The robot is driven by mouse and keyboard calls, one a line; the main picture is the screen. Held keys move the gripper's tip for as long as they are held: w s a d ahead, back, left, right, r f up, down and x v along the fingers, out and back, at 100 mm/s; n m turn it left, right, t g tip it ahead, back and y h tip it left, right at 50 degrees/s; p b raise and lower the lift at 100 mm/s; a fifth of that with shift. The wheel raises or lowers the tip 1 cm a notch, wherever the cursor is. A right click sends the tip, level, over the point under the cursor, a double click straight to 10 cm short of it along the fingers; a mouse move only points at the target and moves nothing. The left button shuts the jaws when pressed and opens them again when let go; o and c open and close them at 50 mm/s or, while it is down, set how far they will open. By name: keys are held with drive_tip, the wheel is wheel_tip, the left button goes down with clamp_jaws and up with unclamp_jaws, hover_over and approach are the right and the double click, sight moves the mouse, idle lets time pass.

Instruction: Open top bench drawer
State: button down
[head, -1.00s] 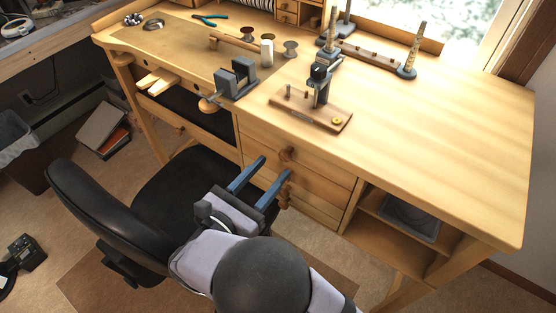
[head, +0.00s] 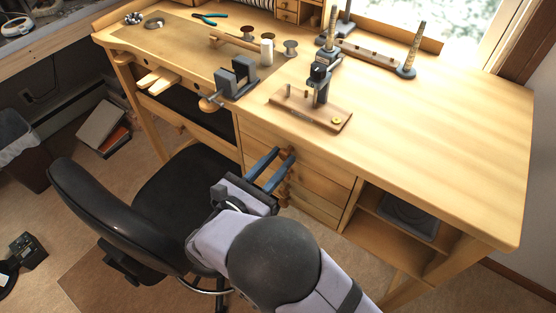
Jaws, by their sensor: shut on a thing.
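The wooden bench (head: 430,140) has a stack of drawers under its top, in the middle of the head view. The top drawer (head: 325,173) has a plain wooden front that looks flush with the bench. My gripper (head: 285,152) reaches this front with its two blue fingers, shut on the round wooden knob of the top drawer. The fingers hide most of the knob. More wooden knobs of the lower drawers (head: 318,214) show just below the fingers.
A black office chair (head: 105,215) stands close to my gripper on the left. An open shelf with a grey bin (head: 408,222) is right of the drawers. A vise (head: 236,78) and a wooden-based tool (head: 310,108) stand on the bench top above.

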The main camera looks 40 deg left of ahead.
drive_tip(key=s+p, duration=0.1)
drive_tip(key=s, duration=1.1)
drive_tip(key=shift+s, duration=0.4)
drive_tip(key=c, duration=1.4)
unclamp_jaws()
drive_tip(key=shift+c, duration=0.2)
drive_tip(key=shift+r, duration=0.1)
wheel_tip(320, 180, up, 10)
drive_tip(key=shift+c, duration=0.5)
